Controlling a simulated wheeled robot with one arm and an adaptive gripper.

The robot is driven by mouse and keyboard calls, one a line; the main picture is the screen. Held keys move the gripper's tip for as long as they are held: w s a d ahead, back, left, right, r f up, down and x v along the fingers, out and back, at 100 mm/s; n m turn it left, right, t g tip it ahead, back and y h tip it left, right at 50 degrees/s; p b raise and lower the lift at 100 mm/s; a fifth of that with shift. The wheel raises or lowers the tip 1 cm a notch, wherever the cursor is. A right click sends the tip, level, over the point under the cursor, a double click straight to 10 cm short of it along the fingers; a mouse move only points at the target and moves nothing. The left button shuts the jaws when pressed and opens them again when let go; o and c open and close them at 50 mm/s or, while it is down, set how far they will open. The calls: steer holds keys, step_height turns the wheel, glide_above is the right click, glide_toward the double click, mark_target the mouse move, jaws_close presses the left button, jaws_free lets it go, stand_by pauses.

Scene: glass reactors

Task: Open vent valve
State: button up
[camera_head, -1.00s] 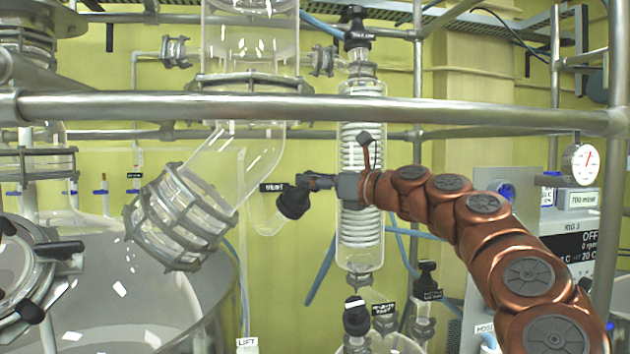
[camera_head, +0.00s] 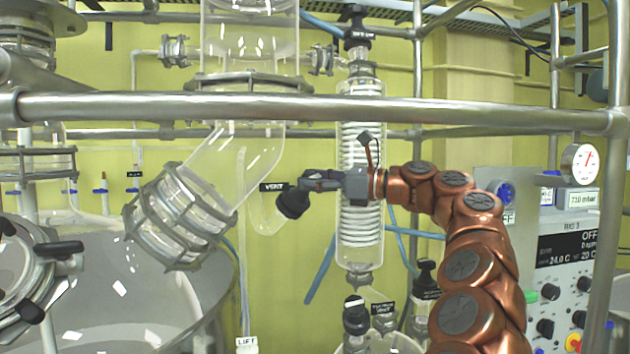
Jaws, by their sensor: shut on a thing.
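The vent valve (camera_head: 292,203) is a black knob on a short glass side arm, with a black VENT label (camera_head: 273,187) at its upper left. My gripper (camera_head: 303,184) reaches in from the right, level with the top of the knob. Its fingers are shut on the knob's upper end. The fingers partly cover the knob's top, so the exact contact is hard to see. My copper-coloured arm comes up from the lower right.
A glass coil condenser (camera_head: 360,215) stands behind my gripper. A steel rail (camera_head: 330,107) crosses above it. An angled glass neck with a metal clamp (camera_head: 180,217) is at the left. A control panel (camera_head: 567,265) with a 730 mbar readout (camera_head: 575,198) stands at the right.

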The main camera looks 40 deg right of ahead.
steer(key=shift+n+g+y, duration=0.9)
steer(key=shift+n+g, duration=0.2)
steer(key=shift+n, duration=0.5)
steer(key=o, duration=1.2)
steer(key=shift+c, duration=0.2)
steer(key=shift+a+r+m+t+h, duration=0.1)
steer(key=shift+m+t+h, duration=0.3)
steer(key=shift+m+t, duration=0.3)
steer(key=shift+m+t+h, duration=0.6)
steer(key=shift+m+h, duration=0.2)
steer(key=shift+m, duration=0.5)
steer(key=shift+m+t+h, duration=0.6)
steer(key=shift+m+h, duration=0.2)
steer(key=shift+m, duration=0.5)
